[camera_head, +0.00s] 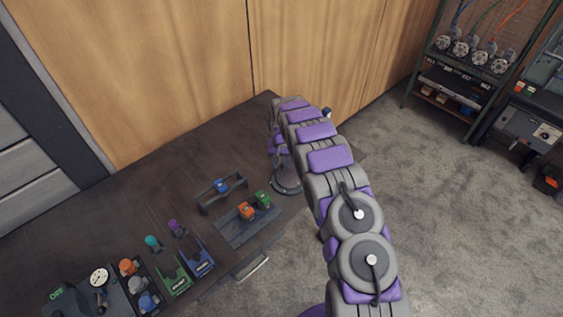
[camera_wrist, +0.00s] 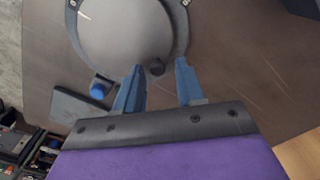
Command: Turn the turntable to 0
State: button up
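The turntable shows in the wrist view as a pale grey round disc (camera_wrist: 118,32) inside a darker grey ring with small white marks. The marks are too small to read. A dark round knob (camera_wrist: 157,68) stands near the disc's edge. My gripper (camera_wrist: 159,65) is open, with its blue fingers apart on either side of the knob in this view. I cannot tell whether either finger touches it.
The dark table (camera_head: 120,215) also bears an orange part (camera_head: 246,210), a green part (camera_head: 263,199), coloured holders and a gauge (camera_head: 99,278). A shelf rack stands far right.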

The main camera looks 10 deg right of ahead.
jog(key=shift+o, duration=0.3)
jog(key=shift+r, duration=0.1)
notch_tip(320, 180, up, 17)
jog(key=p, duration=0.1)
dwell(0.7)
jog(key=s+d+r+b, duration=0.1)
jog(key=s+d+r, duration=0.1)
jog(key=s+r, duration=0.45)
jog(key=s+d+r, duration=0.2)
jog(key=s+r, duration=0.1)
jog(key=s, duration=0.6)
jog(key=s+d+r+b, duration=0.15)
jog(key=s+r, duration=0.25)
jog(key=s, duration=0.4)
jog(key=s+f+n+g+b, duration=0.1)
jog(key=s+f, duration=0.2)
jog(key=s, duration=2.7)
jog(key=shift+n+g+b, duration=0.3)
jog(key=shift+g+b, duration=0.1)
